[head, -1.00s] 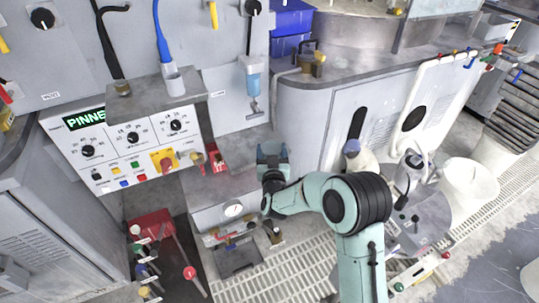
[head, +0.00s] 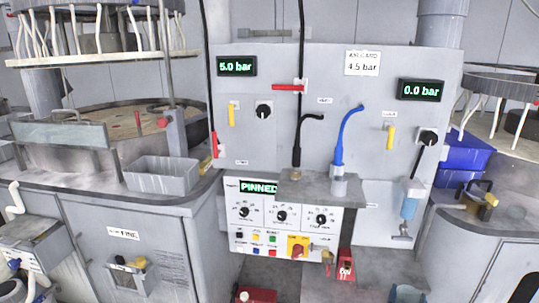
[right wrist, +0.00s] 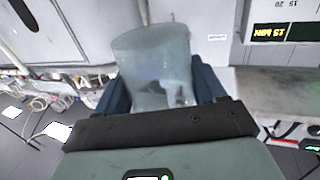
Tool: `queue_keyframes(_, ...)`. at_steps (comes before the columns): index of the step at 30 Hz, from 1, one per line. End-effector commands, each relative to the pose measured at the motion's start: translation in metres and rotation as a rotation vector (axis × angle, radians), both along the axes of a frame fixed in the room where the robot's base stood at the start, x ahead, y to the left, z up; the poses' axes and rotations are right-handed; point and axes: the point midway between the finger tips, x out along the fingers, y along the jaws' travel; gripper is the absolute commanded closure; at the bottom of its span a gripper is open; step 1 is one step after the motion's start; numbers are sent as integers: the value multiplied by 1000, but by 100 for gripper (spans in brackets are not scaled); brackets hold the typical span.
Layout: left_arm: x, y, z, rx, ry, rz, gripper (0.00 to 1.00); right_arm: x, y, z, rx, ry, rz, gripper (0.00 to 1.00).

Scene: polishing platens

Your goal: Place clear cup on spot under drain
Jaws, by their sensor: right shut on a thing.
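A clear, frosted-looking cup (right wrist: 155,68) fills the middle of the right wrist view, between the dark blue fingers of my right gripper (right wrist: 160,95). The gripper is shut on it. In the head view only the top of the right gripper (head: 408,294) shows, at the bottom edge right of centre, and the cup cannot be made out there. A blue hose (head: 340,140) bends down to a small pale holder (head: 338,186) on a grey shelf (head: 300,187). A black hose (head: 298,145) ends beside it. I cannot tell which is the drain, and no marked spot shows clearly. My left gripper is out of view.
A blue-bodied unit (head: 409,207) hangs at the right. A grey open bin (head: 163,178) stands on the left bench. Red items (head: 345,262) stand low below the panel.

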Motion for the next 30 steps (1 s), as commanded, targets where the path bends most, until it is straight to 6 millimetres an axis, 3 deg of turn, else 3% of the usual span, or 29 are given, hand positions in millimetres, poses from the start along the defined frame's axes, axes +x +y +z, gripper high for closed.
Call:
queue_keyframes(1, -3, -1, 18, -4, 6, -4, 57, 1, 18, 8, 3, 4, 39, 65)
queue_keyframes(6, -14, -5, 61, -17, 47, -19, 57, -1, 94, 14, 5, 4, 211, 65)
queue_keyframes(12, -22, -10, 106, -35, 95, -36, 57, -14, 181, 27, 5, 0, 421, 65)
queue_keyframes(15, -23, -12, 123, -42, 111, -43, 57, -22, 214, 36, 4, -2, 502, 65)
queue_keyframes(18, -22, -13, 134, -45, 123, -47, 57, -28, 236, 43, 2, -3, 557, 65)
queue_keyframes(22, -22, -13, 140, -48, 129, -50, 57, -35, 250, 44, 1, 0, 594, 65)
queue_keyframes(30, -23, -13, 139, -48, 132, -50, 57, -69, 253, 1, 3, 5, 601, 65)
